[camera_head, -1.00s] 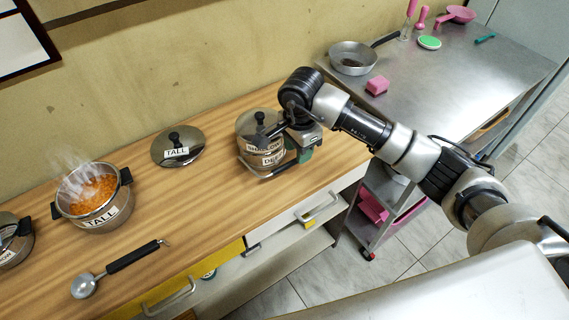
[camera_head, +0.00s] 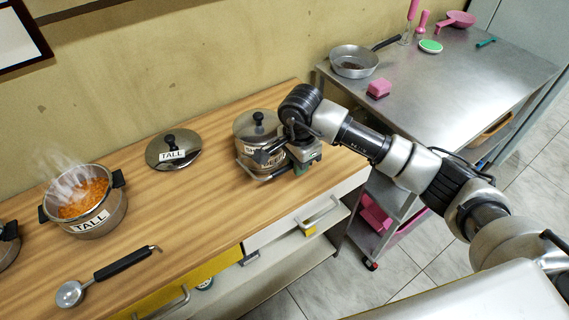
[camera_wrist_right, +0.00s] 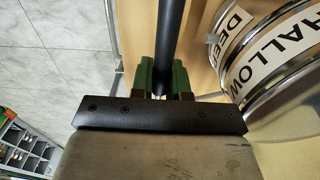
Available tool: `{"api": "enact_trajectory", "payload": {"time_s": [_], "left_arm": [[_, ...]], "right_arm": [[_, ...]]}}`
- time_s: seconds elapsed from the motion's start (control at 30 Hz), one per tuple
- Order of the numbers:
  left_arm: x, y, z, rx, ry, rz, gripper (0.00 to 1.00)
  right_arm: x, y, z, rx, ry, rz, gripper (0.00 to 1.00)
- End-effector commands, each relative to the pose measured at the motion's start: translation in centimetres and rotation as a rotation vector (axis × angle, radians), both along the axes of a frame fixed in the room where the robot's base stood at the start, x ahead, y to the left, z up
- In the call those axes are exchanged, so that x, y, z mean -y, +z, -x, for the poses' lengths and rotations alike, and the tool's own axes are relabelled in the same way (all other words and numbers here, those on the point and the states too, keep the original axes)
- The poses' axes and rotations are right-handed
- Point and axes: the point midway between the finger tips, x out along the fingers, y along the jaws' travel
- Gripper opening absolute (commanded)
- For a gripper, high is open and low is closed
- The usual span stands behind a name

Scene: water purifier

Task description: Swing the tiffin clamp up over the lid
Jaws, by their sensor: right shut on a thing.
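The tiffin (camera_head: 242,142) stands on the wooden counter, a round metal stack labelled shallow and deep. Its lid (camera_head: 246,124) is on top, with a black knob. The metal clamp (camera_head: 262,179) shows as a thin bar low around the front of the tiffin, below the lid. My right gripper (camera_head: 308,168) is at the tiffin's right side and partly covers its labels. In the right wrist view its green fingers (camera_wrist_right: 161,80) are shut on a dark rod of the clamp (camera_wrist_right: 168,40), beside the labelled tiers (camera_wrist_right: 275,55). My left gripper is out of view.
A tall pot (camera_head: 98,222) of steaming orange food, a separate lid labelled tall (camera_head: 160,153) and a ladle (camera_head: 100,277) lie to the left. A steel table (camera_head: 450,85) with a pan (camera_head: 353,60) and pink sponge (camera_head: 379,88) stands at the right.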

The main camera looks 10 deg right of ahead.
Motion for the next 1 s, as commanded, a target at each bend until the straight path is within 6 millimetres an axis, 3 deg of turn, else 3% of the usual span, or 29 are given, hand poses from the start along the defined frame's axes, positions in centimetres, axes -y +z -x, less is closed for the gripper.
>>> {"api": "enact_trajectory", "payload": {"time_s": [1.0], "left_arm": [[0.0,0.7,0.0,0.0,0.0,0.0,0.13]], "right_arm": [[-0.7,3.5,-1.7,0.001,0.0,0.0,0.1]]}}
